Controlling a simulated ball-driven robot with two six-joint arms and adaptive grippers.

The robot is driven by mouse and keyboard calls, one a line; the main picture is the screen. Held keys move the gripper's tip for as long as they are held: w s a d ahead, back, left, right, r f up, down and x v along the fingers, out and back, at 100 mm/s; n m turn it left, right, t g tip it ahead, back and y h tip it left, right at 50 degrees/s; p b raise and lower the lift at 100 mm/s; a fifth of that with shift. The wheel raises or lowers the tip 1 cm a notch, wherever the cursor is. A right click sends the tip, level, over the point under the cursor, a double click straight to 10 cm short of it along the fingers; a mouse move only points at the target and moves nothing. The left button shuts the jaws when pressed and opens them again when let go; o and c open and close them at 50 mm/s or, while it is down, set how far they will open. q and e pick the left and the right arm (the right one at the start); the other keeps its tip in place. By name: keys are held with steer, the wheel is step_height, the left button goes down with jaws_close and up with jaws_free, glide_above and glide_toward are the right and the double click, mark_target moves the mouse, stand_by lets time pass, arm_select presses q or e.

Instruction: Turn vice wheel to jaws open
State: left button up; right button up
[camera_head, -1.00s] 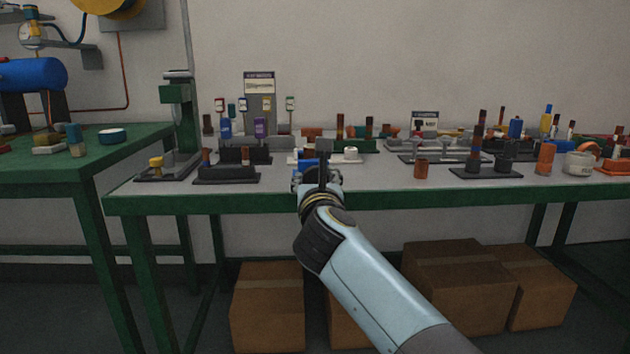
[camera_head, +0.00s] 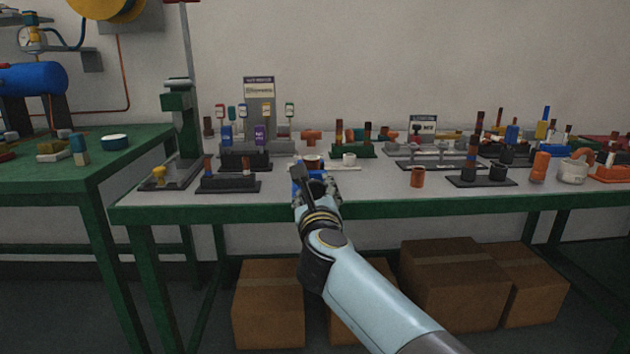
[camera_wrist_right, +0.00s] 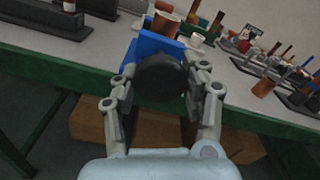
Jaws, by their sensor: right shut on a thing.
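The vice is blue. In the right wrist view its body (camera_wrist_right: 150,46) stands at the front edge of the bench, with a dark round wheel (camera_wrist_right: 161,77) facing my wrist. A copper-coloured cylinder (camera_wrist_right: 164,25) sits at the top of the vice, but I cannot tell how the jaws stand around it. My right gripper (camera_wrist_right: 161,88) is shut on the wheel, one finger on each side. In the head view my right gripper (camera_head: 316,184) covers most of the vice (camera_head: 297,171). My left gripper is in neither view.
The grey bench top (camera_head: 380,182) has a green front edge. Dark racks with coloured parts (camera_head: 228,186) stand to the left, and a copper cup (camera_head: 418,177) to the right. Cardboard boxes (camera_head: 455,280) lie below. A second green bench (camera_head: 95,160) is at the left.

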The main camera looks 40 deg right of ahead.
steer(key=n+p, duration=0.3)
steer(key=shift+r+n, duration=0.15)
steer(key=shift+n, duration=0.15)
arm_select(q)
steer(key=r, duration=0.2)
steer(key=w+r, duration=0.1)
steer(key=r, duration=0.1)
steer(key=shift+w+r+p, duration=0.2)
steer(key=shift+p, duration=0.15)
arm_select(e)
steer(key=shift+n, duration=0.5)
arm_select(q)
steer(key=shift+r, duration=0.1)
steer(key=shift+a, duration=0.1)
arm_select(e)
steer(key=o, duration=1.2)
steer(key=shift+c, duration=0.2)
steer(key=shift+s, duration=0.1)
steer(key=v, duration=0.7)
steer(key=shift+s, duration=0.2)
steer(key=shift+a, duration=0.1)
